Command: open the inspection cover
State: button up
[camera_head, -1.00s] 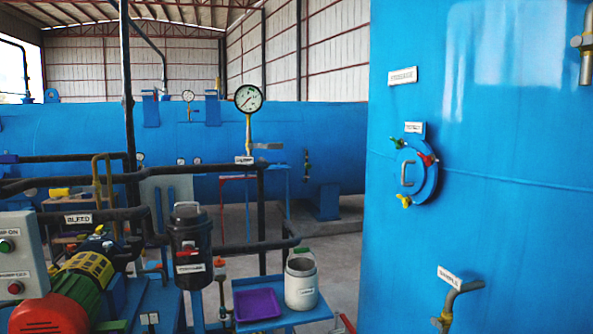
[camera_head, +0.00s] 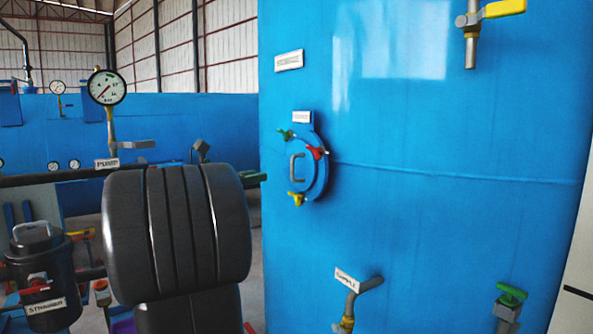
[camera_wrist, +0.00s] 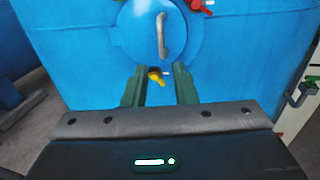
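The inspection cover (camera_head: 315,178) is a round blue plate with a grey bar handle on the side of the big blue tank. It looks shut. A green wing nut (camera_head: 285,134), a red one (camera_head: 317,152) and a yellow one (camera_head: 296,199) sit around its rim. In the wrist view the cover (camera_wrist: 185,35) is ahead, with the handle (camera_wrist: 161,35) upright, the yellow wing nut (camera_wrist: 156,78) low and the red one (camera_wrist: 200,6) at upper right. My gripper (camera_wrist: 159,82) is open, its green fingers either side of the yellow nut in the picture; contact cannot be told.
A sample pipe (camera_head: 362,290) sticks out of the tank below the cover, with a green-handled valve (camera_head: 510,296) to its right. A yellow-handled valve (camera_head: 490,15) is above right. A pressure gauge (camera_head: 107,87) and a dark strainer (camera_head: 42,270) stand at left.

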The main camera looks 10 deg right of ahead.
aim_at(292, 176)
jog(key=p+x, duration=0.2)
jog(key=x, duration=1.1)
jog(key=shift+d, duration=0.15)
jog(key=shift+c, duration=0.3)
grip_shut()
